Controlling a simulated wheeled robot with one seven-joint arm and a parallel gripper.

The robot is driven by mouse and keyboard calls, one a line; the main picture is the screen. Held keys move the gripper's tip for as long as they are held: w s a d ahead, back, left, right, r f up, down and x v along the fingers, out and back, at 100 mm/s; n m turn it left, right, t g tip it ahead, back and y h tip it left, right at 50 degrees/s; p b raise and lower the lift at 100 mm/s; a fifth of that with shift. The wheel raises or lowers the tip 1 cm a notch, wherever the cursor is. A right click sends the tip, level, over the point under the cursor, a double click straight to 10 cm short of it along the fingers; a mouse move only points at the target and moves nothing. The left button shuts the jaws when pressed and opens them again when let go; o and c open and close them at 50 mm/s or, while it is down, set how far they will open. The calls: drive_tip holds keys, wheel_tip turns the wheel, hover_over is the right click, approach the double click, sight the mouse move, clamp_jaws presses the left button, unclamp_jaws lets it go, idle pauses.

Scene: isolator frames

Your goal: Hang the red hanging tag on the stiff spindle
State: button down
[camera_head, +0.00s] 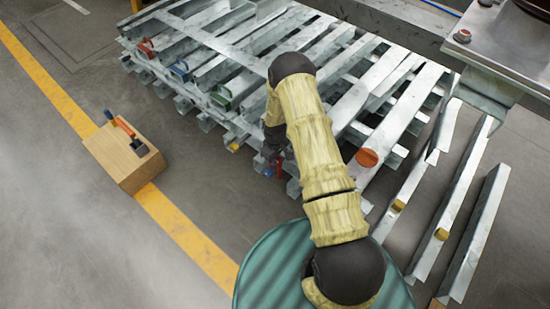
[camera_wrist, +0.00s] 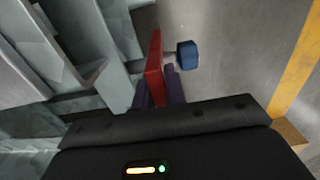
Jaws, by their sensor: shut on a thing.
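My gripper (camera_wrist: 157,90) is shut on the red hanging tag (camera_wrist: 154,66), whose thin red plate stands up between the dark fingers in the wrist view. A blue knob (camera_wrist: 187,54) is just right of the tag there; I cannot tell whether they touch. In the head view, my gripper reaches the near edge of the stacked metal frames, and a small part of the red tag (camera_head: 279,171) shows below it. My arm hides much of that spot. Several coloured fittings sit along the frames' edge, including a red one (camera_head: 146,47) and a blue one (camera_head: 180,69). I cannot tell which is the stiff spindle.
The stacked metal frames (camera_head: 215,45) fill the top middle. Loose metal beams (camera_head: 478,235) lie at right. A wooden block (camera_head: 112,160) with tools stands on the yellow floor line at left. A green ribbed drum (camera_head: 270,265) is at front.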

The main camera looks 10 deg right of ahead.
drive_tip(key=shift+f+b, duration=0.5)
drive_tip(key=shift+f, duration=0.4)
drive_tip(key=c, duration=1.4)
unclamp_jaws()
drive_tip(key=shift+o, duration=0.2)
wheel_tip(320, 180, up, 18)
drive_tip(key=p, duration=0.7)
drive_tip(key=shift+f, duration=0.25)
drive_tip(key=s+r+m+t+p, duration=0.1)
drive_tip(key=s+r+m+p, duration=0.35)
drive_tip(key=r, duration=1.45)
drive_tip(key=s+r+m+t, duration=0.2)
drive_tip(key=s+r+m, duration=0.1)
drive_tip(key=s+r, duration=1.25)
wheel_tip(320, 180, up, 35)
drive_tip(key=p, duration=3.7)
drive_tip(key=shift+s, duration=0.45)
